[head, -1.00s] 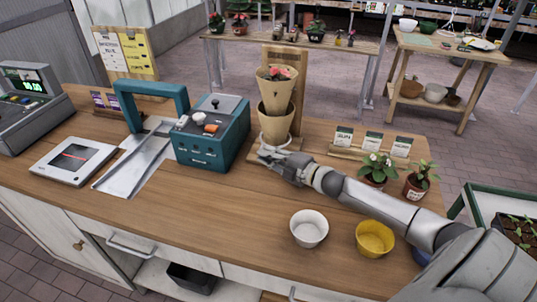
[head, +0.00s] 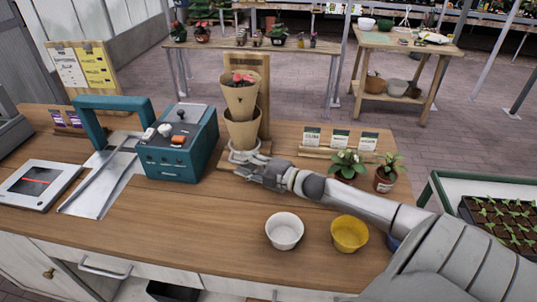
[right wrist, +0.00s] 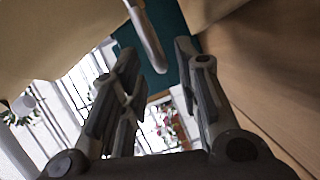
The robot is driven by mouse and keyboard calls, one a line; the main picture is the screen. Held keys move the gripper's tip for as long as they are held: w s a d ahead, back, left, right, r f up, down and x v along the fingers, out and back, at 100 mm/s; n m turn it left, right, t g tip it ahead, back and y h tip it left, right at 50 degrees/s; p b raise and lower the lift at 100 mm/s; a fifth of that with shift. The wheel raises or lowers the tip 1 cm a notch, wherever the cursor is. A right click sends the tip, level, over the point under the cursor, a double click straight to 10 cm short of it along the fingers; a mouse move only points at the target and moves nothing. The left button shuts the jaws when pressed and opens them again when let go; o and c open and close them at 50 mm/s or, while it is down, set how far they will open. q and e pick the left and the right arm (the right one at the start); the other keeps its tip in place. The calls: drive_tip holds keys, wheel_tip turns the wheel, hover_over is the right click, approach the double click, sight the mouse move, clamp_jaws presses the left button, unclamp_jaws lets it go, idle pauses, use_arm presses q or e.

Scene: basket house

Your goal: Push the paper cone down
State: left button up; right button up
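A tan paper cone (head: 240,95) with red flowers in its top stands upright in a second tan cone (head: 242,130). The lower cone sits in a pale ring (head: 236,156) on a wooden stand (head: 263,100). My right gripper (head: 243,172) is low, just in front of the stand's base and below the cones. In the right wrist view its fingers (right wrist: 157,68) are apart, with a grey curved bar (right wrist: 147,38), apparently the ring, near their tips. I cannot tell whether they touch it. A tan surface, likely a cone, fills that view's upper left. My left gripper is out of view.
A teal machine (head: 178,145) stands left of the cones. Seed packets (head: 340,139) and potted plants (head: 347,164) stand to the right. A white pot (head: 284,231) and a yellow pot (head: 349,233) are near the front edge. The counter's front middle is otherwise clear.

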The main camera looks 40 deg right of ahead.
drive_tip(key=shift+v, duration=4.7)
drive_tip(key=shift+r, duration=0.1)
drive_tip(key=shift+c, duration=0.3)
